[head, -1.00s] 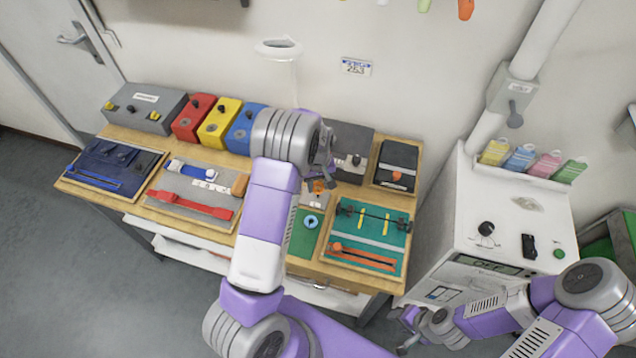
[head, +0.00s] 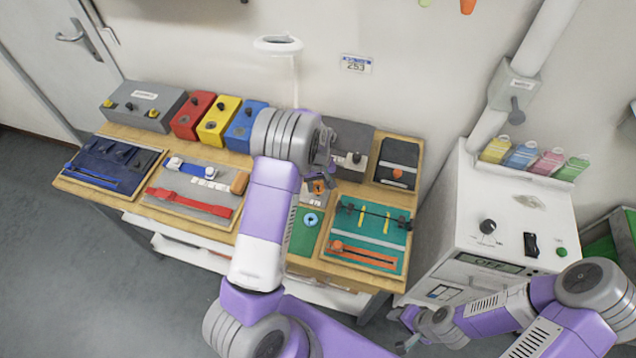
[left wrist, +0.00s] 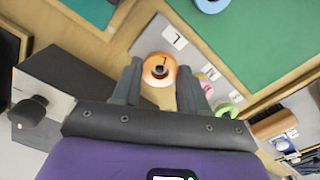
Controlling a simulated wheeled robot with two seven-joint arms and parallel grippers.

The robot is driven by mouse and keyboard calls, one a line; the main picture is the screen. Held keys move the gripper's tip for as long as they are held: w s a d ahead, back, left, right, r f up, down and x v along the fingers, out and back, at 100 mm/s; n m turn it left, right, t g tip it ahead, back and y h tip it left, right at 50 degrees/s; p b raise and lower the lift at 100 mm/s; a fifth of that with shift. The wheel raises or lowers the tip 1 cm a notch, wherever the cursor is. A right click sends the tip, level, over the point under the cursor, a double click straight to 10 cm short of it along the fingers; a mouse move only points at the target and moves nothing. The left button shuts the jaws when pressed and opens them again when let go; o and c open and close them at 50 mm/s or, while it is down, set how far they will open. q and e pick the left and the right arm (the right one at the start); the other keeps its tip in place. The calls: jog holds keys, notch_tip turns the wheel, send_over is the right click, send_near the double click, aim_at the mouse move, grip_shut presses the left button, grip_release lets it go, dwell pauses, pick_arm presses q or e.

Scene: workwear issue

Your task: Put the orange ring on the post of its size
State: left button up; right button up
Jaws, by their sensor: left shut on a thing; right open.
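The orange ring (left wrist: 160,69) is between the fingertips of my left gripper (left wrist: 160,88) in the left wrist view. It shows small and partly hidden in the head view (head: 318,187). A dark spot shows in its hole; I cannot tell whether the ring is around a post or above it. A white label with an L (left wrist: 174,37) lies beside it on the grey board. A pink ring (left wrist: 206,86) and a green ring (left wrist: 226,109) are farther along the same board. My right gripper (head: 407,342) is open, low by the white cabinet, away from the rings.
A blue ring (head: 310,219) lies on a green mat. Right of it is a teal board (head: 372,233) with an orange slider. Red, yellow and blue boxes stand along the back of the table. My left arm hides part of the middle.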

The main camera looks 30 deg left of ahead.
pick_arm(q)
jog(key=o, duration=1.5)
jog(key=shift+r, duration=0.1)
jog(key=shift+r+p, duration=2.5)
jog(key=shift+r, duration=1)
jog(key=shift+s+f, duration=0.1)
